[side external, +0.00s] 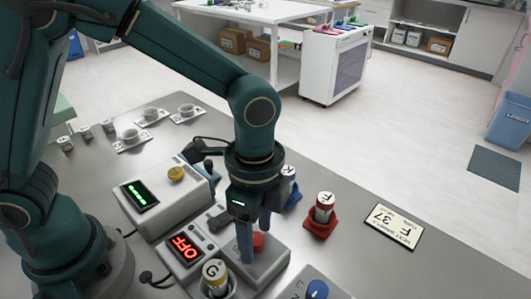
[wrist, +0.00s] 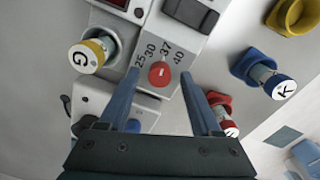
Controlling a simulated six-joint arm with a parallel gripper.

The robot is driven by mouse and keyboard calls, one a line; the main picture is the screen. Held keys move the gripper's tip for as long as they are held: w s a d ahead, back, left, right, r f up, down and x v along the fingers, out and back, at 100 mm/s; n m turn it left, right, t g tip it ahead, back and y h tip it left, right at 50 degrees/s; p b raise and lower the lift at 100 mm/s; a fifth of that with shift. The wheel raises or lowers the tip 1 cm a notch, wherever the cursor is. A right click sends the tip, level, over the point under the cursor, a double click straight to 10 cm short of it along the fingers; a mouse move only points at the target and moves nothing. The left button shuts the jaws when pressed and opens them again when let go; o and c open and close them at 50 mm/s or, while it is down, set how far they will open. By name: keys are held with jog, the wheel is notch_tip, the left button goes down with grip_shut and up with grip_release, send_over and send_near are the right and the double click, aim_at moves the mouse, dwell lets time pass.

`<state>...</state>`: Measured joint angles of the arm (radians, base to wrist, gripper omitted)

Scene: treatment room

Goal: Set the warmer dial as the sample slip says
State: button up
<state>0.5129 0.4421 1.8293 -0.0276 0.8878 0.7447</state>
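The warmer (side external: 262,262) is a grey-white box with a red dial (side external: 258,242) and a display (side external: 182,247) reading OFF in red. In the wrist view the dial (wrist: 159,74) sits among the marks 25, 30, 37 and 40. Its exact pointing is too small to tell. The sample slip (side external: 397,227) lies on the table at the right and shows F and 37. My gripper (side external: 256,238) points down over the dial. In the wrist view its fingers (wrist: 160,78) are open, one on each side of the dial, with visible gaps.
A vial marked G (side external: 214,272) stands in a cup by the warmer. A vial (side external: 324,206) in a red holder and one in a blue holder (side external: 292,197) stand behind. A box with a yellow knob (side external: 176,174) is at left; a blue-knobbed box (side external: 317,290) is in front.

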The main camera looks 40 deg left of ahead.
aim_at(256, 236)
jog(key=shift+w+r, duration=0.1)
jog(key=shift+r, duration=2.5)
jog(key=shift+a, duration=0.1)
jog(key=a+r+n+t, duration=0.4)
jog(key=a+r+n, duration=0.1)
jog(key=a+r, duration=0.3)
jog(key=s+a+f+n+t, duration=0.2)
jog(key=s+a+n, duration=0.3)
jog(key=n, duration=0.4)
jog(key=shift+s+a+f, duration=0.2)
jog(key=shift+s+f, duration=0.05)
jog(key=shift+s, duration=0.45)
